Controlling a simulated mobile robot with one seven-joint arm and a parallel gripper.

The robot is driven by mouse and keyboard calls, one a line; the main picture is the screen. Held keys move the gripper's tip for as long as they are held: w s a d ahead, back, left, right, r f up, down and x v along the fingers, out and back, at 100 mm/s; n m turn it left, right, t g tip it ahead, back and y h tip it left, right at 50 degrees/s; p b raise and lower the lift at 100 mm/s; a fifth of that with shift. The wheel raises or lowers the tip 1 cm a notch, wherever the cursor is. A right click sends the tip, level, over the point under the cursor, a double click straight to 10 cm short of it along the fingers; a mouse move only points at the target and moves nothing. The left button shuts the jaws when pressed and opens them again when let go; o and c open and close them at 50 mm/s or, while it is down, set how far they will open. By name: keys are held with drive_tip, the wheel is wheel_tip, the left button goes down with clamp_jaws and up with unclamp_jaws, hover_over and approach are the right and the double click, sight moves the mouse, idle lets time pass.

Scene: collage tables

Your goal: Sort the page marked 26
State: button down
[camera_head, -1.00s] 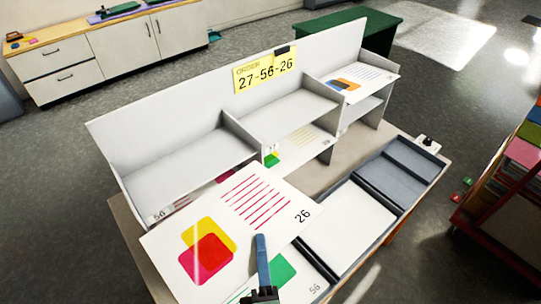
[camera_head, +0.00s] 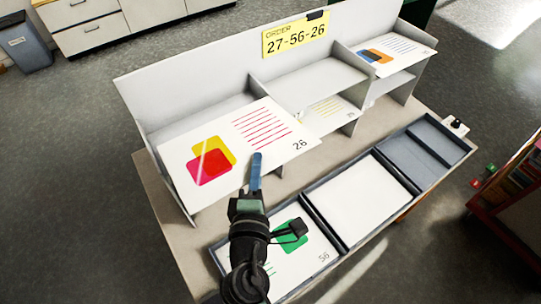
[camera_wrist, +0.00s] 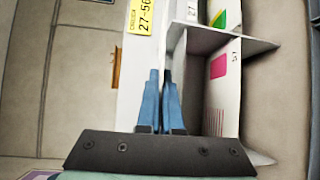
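The page marked 26 (camera_head: 222,178), white with red and yellow shapes and red lines, is at the left upper shelf bay of the grey sorter (camera_head: 185,80), its front part overhanging the bay. I cannot tell whether it touches the shelf. My gripper (camera_head: 256,165) is at its front edge, blue fingers close together on it. In the wrist view the fingers (camera_wrist: 165,95) point at the sorter; the page is hard to make out there. A yellow order card (camera_head: 295,36) reading 27-56-26 is on the sorter's back panel.
A page with blue and orange shapes (camera_head: 385,50) lies in the right upper bay. Another page (camera_head: 330,115) is in the middle lower bay. The middle upper bay (camera_head: 310,80) is empty. The tray in front holds a green-shape page marked 56 (camera_head: 300,262) and a blank white sheet (camera_head: 357,200).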

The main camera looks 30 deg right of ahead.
sight(240, 146)
drive_tip(key=w, duration=0.2)
drive_tip(key=w+b, duration=0.1)
drive_tip(key=w, duration=0.1)
drive_tip(key=w+f, duration=0.1)
drive_tip(key=w, duration=0.2)
drive_tip(key=shift+a+b, duration=0.15)
drive_tip(key=shift+b, duration=0.2)
wheel_tip(240, 146, down, 4)
drive_tip(key=b, duration=0.3)
drive_tip(key=shift+r, duration=0.1)
drive_tip(key=shift+s+f+b, duration=0.2)
drive_tip(key=shift+f+b, duration=0.5)
drive_tip(key=shift+b, duration=0.1)
drive_tip(key=c, duration=1)
unclamp_jaws()
